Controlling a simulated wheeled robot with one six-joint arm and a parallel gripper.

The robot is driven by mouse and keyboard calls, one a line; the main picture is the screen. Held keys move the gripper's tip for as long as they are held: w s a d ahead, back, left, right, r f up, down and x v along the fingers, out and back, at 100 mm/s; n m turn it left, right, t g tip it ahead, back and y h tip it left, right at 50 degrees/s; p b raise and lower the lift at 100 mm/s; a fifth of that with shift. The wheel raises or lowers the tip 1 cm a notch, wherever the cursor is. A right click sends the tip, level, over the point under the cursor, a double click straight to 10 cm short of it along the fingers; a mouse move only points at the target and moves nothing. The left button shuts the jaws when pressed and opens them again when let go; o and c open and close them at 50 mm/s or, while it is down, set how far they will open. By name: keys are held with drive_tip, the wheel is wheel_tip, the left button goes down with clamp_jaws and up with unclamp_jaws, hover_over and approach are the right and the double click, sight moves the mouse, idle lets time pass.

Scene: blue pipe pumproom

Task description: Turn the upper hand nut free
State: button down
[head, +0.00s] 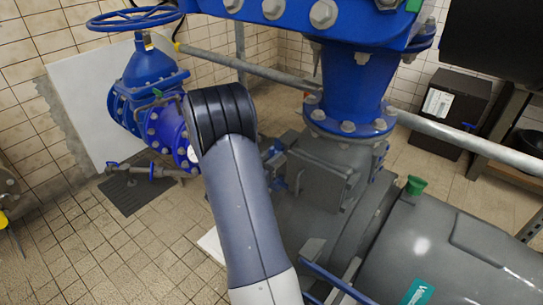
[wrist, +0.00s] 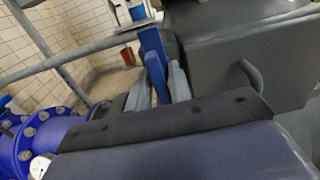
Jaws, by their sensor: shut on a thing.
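My gripper (wrist: 160,82) shows in the wrist view as two pale grey fingers beyond a dark edge with screw holes. It is shut on a narrow upright blue part, which I take to be the upper hand nut (wrist: 153,50). The nut is beside the grey pump cover (wrist: 235,65), which has a raised handle. In the head view the same cover (head: 325,165) is at the centre, and small blue and grey parts show at its left edge. My arm hides most of that spot there, so the grip cannot be made out clearly.
A blue valve with a handwheel (head: 135,18) stands at the left. A blue flanged pipe (head: 350,90) rises above the pump. The large grey pump body (head: 450,245) fills the lower right. A long rail (head: 250,70) crosses behind. Tiled floor (head: 75,260) is clear at the lower left.

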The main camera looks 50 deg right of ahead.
drive_tip(key=c, duration=1.5)
unclamp_jaws()
drive_tip(key=a, duration=0.7)
drive_tip(key=s+a, duration=0.1)
drive_tip(key=a, duration=0.3)
drive_tip(key=shift+d, duration=0.1)
drive_tip(key=d, duration=0.7)
drive_tip(key=w+d, duration=0.1)
drive_tip(key=d, duration=0.2)
drive_tip(key=shift+d, duration=0.4)
drive_tip(key=shift+a, duration=0.1)
